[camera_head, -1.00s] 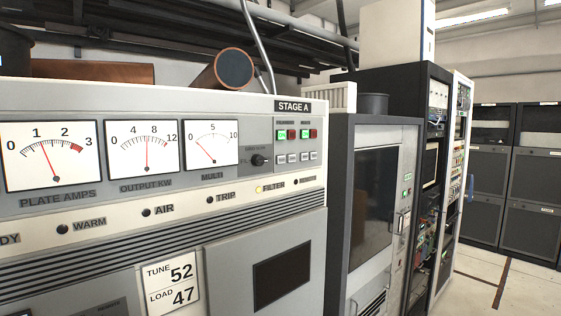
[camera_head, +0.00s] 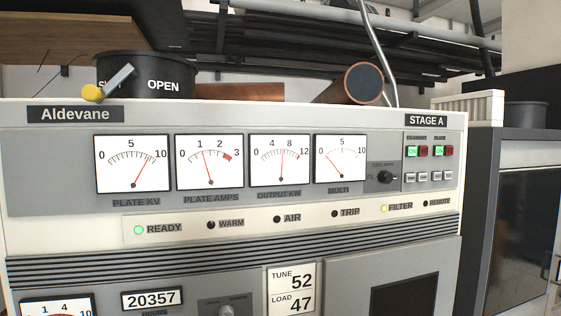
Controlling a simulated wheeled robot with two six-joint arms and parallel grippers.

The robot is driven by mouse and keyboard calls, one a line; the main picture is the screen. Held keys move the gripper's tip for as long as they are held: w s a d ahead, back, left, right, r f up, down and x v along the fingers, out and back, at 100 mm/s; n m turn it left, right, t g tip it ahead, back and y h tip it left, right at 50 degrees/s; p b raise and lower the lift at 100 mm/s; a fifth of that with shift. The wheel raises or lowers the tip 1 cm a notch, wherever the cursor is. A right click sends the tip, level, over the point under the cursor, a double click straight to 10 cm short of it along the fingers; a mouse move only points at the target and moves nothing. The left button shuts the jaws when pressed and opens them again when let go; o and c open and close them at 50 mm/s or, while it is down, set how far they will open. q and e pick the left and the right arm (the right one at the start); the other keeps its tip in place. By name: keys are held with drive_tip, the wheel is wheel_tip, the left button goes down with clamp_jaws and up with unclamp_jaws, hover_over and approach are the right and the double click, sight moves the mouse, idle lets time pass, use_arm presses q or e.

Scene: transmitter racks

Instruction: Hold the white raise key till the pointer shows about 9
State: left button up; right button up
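The grey and white cabinet front labelled Aldevane and STAGE A faces me. Small white keys (camera_head: 422,177) sit in a row under the green and red buttons (camera_head: 418,152) at the upper right; their lettering is too small to read. The OUTPUT KW meter (camera_head: 280,163) has its red pointer a little right of the middle, near 7. The PLATE KV meter (camera_head: 132,164) points between 5 and 10, nearer 10. The PLATE AMPS meter (camera_head: 209,162) points near 1. The MULTI meter (camera_head: 341,157) points low, left of 5. Neither gripper is in view.
A dark knob (camera_head: 385,177) is left of the keys. A card (camera_head: 291,290) reads TUNE 52, LOAD 47. A darker cabinet (camera_head: 520,235) stands at the right.

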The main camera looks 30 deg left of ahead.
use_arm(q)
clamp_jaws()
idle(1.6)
